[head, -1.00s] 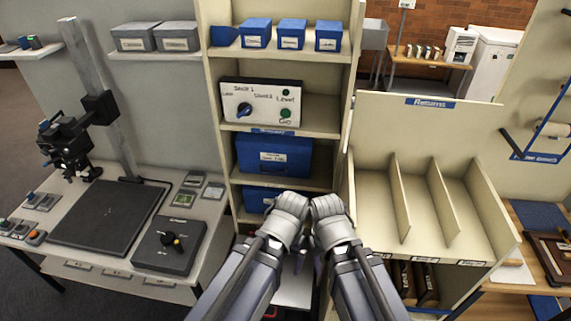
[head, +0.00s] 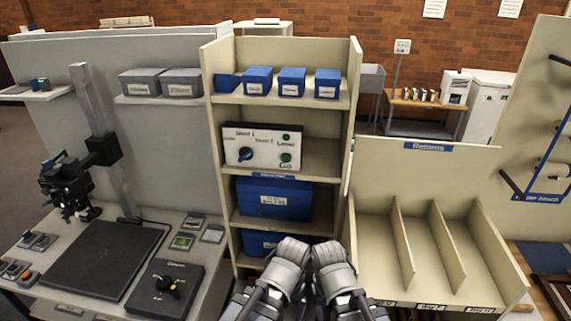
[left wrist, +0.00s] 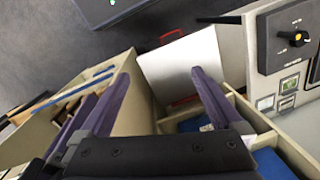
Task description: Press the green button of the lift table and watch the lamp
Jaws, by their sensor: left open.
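In the head view a white control panel (head: 262,148) stands on a middle shelf. It has a blue knob (head: 245,154) at left, a green button (head: 286,157) at lower right, and a small dark green lamp (head: 286,137) above the button, which does not look lit. My left gripper (left wrist: 160,74) is open in the left wrist view, with nothing between its two purple fingers. In the head view both of my arms end low in front of the shelf unit, below and apart from the panel. The right gripper's fingers are hidden behind its wrist.
The shelf unit (head: 354,92) has blue boxes (head: 273,199) below the panel and small blue boxes above. A slotted returns bin (head: 425,170) stands at right. A desk with a camera stand (head: 103,150) and a black control box (head: 165,289) is at left.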

